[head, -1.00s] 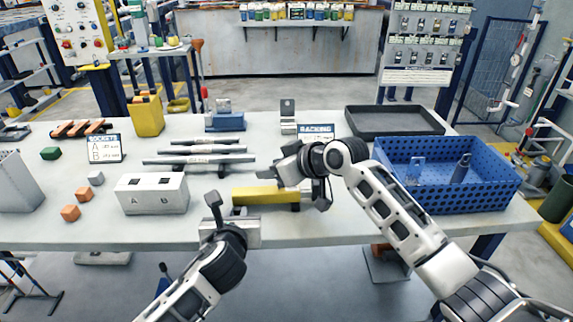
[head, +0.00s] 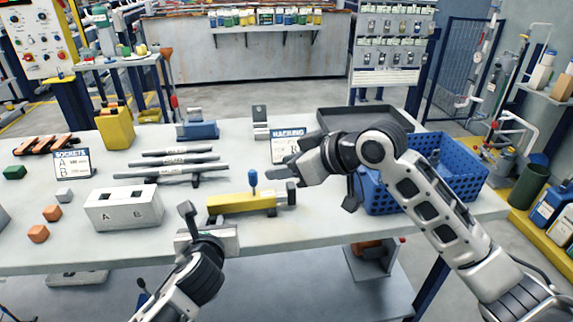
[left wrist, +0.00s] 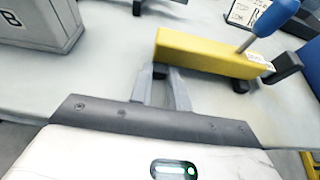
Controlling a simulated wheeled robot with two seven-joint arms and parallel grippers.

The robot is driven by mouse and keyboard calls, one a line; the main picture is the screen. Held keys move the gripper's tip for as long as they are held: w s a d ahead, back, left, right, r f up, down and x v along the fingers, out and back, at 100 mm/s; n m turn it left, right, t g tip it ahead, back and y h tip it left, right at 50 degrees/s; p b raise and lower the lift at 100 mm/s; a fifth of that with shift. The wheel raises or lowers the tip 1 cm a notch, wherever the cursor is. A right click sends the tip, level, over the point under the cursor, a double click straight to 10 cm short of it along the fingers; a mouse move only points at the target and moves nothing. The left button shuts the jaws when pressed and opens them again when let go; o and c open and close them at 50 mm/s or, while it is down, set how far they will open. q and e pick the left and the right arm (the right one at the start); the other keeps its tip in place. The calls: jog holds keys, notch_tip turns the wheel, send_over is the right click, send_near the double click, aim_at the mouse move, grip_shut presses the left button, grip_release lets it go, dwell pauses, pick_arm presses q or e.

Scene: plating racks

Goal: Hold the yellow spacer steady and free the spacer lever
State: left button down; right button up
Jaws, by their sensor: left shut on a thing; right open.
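The yellow spacer (head: 240,202) is a long bar lying on the table in front of the grey rods. Its blue-knobbed lever (head: 253,180) stands upright near its right half; in the left wrist view the lever (left wrist: 262,28) rises on a metal stem. My left gripper (head: 211,219) is at the front left end of the spacer and is shut on it; the fingers (left wrist: 166,72) meet its near edge in the left wrist view. My right gripper (head: 283,176) is open, just right of the lever and apart from it. Its fingertips are partly hard to make out.
The grey A/B socket block (head: 125,210) stands left of the spacer. Several grey rods (head: 172,171) lie behind it. A blue perforated crate (head: 455,160) and a dark tray (head: 350,118) are at the right.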

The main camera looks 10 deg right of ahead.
pick_arm(q)
jog(key=c, duration=1.3)
grip_release()
jog(key=shift+o, duration=0.2)
